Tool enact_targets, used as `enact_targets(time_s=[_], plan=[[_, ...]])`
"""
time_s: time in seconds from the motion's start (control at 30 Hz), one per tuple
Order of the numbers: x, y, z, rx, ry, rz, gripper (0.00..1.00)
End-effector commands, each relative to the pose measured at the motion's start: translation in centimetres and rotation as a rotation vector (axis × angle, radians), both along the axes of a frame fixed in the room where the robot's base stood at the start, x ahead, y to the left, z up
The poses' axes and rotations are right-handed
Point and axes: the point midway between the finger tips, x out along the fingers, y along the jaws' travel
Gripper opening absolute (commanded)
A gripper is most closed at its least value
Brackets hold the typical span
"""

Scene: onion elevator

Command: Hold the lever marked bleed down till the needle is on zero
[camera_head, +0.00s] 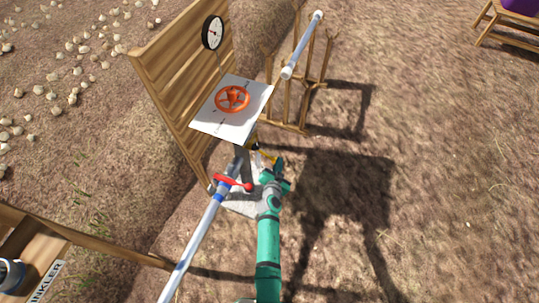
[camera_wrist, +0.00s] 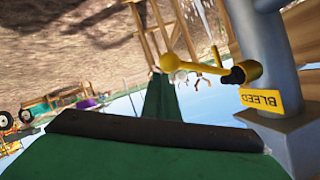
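The yellow bleed lever (camera_wrist: 205,68) has a round knob and comes off a grey upright pipe (camera_wrist: 260,45) at the right of the wrist view. A yellow tag (camera_wrist: 258,100) reading BLEED is on the pipe. In the head view my gripper (camera_head: 276,163) is beside the yellow lever (camera_head: 266,156), under the white panel. The gauge (camera_head: 213,33) is on the wooden board; its needle is too small to read.
A red lever (camera_head: 233,183) is on the pipe left of my gripper. A pale pipe (camera_head: 303,45) rests on a wooden stand behind. Open ground lies to the right.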

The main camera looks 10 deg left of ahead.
Motion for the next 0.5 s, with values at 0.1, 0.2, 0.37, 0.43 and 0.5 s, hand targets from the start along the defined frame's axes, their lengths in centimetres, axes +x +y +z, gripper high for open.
enact_targets(time_s=[0.1,0.2,0.37,0.43,0.5], plan=[[-0.12,-0.42,-0.47,-0.001,0.005,-0.008,0.00],[-0.15,-0.53,-0.59,0.000,0.007,-0.009,0.00],[-0.23,-0.52,-0.73,-0.001,0.009,-0.009,0.00],[-0.27,-0.50,-0.78,-0.001,0.010,-0.008,0.00],[-0.30,-0.48,-0.83,0.000,0.011,-0.008,0.00]])
